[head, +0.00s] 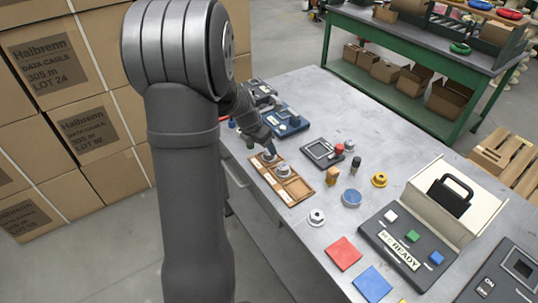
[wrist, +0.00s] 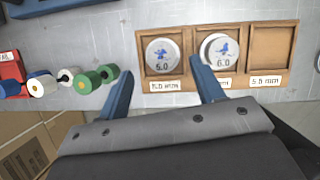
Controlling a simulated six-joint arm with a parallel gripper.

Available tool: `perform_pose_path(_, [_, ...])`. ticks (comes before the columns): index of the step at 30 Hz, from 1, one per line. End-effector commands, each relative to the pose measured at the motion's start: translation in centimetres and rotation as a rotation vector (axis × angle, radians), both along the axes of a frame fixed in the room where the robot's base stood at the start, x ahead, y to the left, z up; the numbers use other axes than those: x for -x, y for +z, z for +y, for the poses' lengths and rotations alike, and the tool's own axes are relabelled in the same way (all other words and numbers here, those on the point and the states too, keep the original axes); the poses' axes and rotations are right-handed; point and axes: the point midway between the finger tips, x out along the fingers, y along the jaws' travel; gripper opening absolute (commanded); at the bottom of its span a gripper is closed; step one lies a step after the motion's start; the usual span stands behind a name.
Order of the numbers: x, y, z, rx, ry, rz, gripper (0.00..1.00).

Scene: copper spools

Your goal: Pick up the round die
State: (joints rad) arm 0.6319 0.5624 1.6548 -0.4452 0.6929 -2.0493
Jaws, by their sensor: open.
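A wooden tray (head: 299,188) with three compartments lies near the table's left edge; it also shows in the wrist view (wrist: 272,27). A round silver die (wrist: 163,56) sits in its left compartment in the wrist view. A second round silver piece (wrist: 219,50) sits in the middle compartment and looks taller or stacked; it shows in the head view (head: 283,171). The right compartment is empty. My gripper (wrist: 160,66) is open, its blue fingers on either side of the left die in the picture. I cannot tell the height gap or whether they touch.
A loose silver ring (head: 317,217) lies in front of the tray. Green and white spools (wrist: 88,81) lie left of my fingers.

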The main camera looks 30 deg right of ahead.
Motion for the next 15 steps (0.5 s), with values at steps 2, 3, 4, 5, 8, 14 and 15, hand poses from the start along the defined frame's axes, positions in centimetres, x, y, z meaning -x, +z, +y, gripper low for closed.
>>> perform_pose_path(2, [0.1,-1.2,-0.6,-0.003,-0.002,0.003,0.61])
perform_pose_path(3, [0.2,-1.8,-0.9,-0.003,-0.002,0.003,0.61])
perform_pose_path(4, [0.1,-2.2,-1.1,-0.003,-0.002,0.002,0.61])
perform_pose_path(5, [0.1,-2.5,-1.3,-0.002,-0.002,0.002,0.61])
perform_pose_path(8, [0.0,-3.4,-1.7,-0.001,-0.002,0.002,0.61])
perform_pose_path(14, [0.0,-3.7,-1.8,0.000,-0.001,-0.001,0.61])
perform_pose_path(15, [0.0,-3.7,-1.8,0.000,-0.001,-0.001,0.61])
